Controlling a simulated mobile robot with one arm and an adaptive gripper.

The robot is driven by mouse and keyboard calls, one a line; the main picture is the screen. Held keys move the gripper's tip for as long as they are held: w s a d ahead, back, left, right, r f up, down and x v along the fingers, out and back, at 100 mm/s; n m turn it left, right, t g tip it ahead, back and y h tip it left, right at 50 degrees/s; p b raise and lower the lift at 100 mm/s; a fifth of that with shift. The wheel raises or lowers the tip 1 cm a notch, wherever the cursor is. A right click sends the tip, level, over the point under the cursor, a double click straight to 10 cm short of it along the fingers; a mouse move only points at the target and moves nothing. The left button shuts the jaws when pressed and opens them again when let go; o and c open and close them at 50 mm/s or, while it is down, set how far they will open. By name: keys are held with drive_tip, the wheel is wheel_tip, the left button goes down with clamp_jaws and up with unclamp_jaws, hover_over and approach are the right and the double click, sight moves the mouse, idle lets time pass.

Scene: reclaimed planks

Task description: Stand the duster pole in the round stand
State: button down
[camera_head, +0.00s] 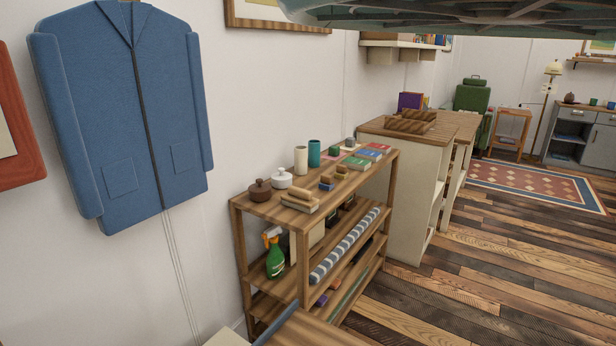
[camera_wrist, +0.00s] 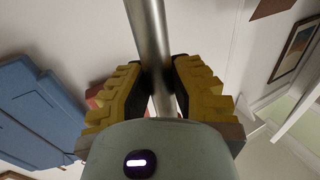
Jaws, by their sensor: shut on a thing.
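My gripper (camera_wrist: 159,82) has its yellow, stepped fingers shut on a grey metal pole (camera_wrist: 148,32) in the wrist view, one finger on each side. The pole, which I take for the duster pole, runs up out of the top of that view and down behind the gripper's body. Neither of its ends shows, nor does a duster head. My gripper and the pole are not in the head view. I cannot make out the round stand in either view.
A wooden shelf unit (camera_head: 293,241) stands by the wall with pots, brushes, books and a green spray bottle (camera_head: 275,258). A blue jacket (camera_head: 130,110) hangs to its left. A cabinet (camera_head: 405,188) stands beyond it. Plank floor (camera_head: 500,260) is open at the right, before a patterned rug (camera_head: 535,187).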

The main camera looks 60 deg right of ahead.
drive_tip(key=shift+d+r+p, duration=0.1)
drive_tip(key=shift+r+p, duration=4.3)
drive_tip(key=shift+r, duration=1.5)
drive_tip(key=w+r+m+h+p, duration=0.2)
drive_tip(key=w+r+p, duration=0.3)
drive_tip(key=w, duration=0.3)
drive_tip(key=w+r+m+t+h+p, duration=0.1)
drive_tip(key=w+r+h+p, duration=0.3)
drive_tip(key=w, duration=0.4)
drive_tip(key=shift+w+a+r+m+t+h+p, duration=0.2)
drive_tip(key=shift+r+m+t+h+p, duration=0.15)
drive_tip(key=shift+r+m+h, duration=0.6)
drive_tip(key=shift+d+r+y, duration=0.1)
drive_tip(key=shift+r+y, duration=0.15)
drive_tip(key=shift+r, duration=0.05)
